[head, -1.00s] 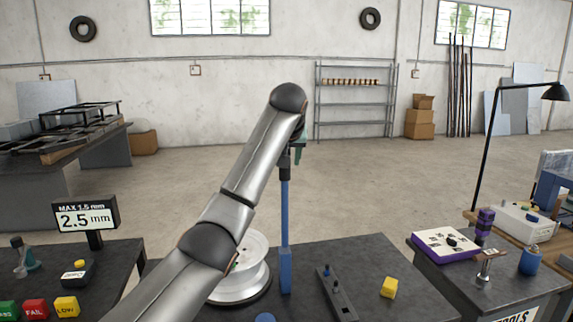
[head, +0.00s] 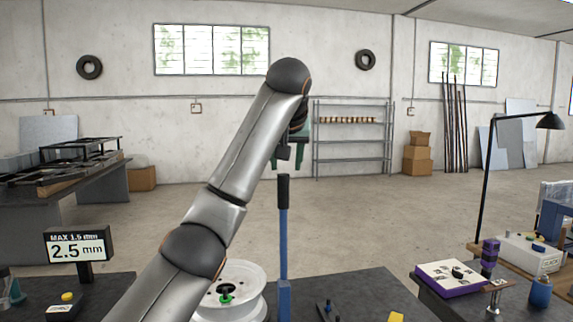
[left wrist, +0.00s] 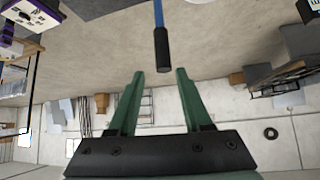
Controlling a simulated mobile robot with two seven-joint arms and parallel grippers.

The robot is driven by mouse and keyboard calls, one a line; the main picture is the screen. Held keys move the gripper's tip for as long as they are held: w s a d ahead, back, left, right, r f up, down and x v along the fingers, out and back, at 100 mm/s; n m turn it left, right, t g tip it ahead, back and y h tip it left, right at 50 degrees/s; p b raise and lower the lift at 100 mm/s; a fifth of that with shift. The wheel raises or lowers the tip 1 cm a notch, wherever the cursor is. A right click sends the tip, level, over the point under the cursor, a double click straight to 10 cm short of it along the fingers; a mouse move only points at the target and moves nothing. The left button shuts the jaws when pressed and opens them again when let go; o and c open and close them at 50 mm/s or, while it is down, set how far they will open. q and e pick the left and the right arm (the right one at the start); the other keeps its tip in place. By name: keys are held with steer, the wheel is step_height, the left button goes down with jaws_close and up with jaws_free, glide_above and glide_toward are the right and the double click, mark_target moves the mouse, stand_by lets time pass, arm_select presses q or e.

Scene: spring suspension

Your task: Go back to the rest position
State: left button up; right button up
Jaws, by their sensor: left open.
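My left arm rises from the bottom left of the head view. Its left gripper (head: 288,160) is partly hidden behind the wrist, in the air just above the blue post (head: 284,240) with its black top grip (head: 283,190). In the left wrist view the two green fingers (left wrist: 158,75) are spread wide with nothing between them. The black grip (left wrist: 162,48) lies beyond the fingertips, apart from them. My right gripper is not in view.
A white wheel rim (head: 237,290) stands beside the post on the dark table (head: 365,290). A "2.5 mm" display (head: 78,245) is at left. A side table with a purple-edged board (head: 452,279) and a tall lamp (head: 487,175) are at right.

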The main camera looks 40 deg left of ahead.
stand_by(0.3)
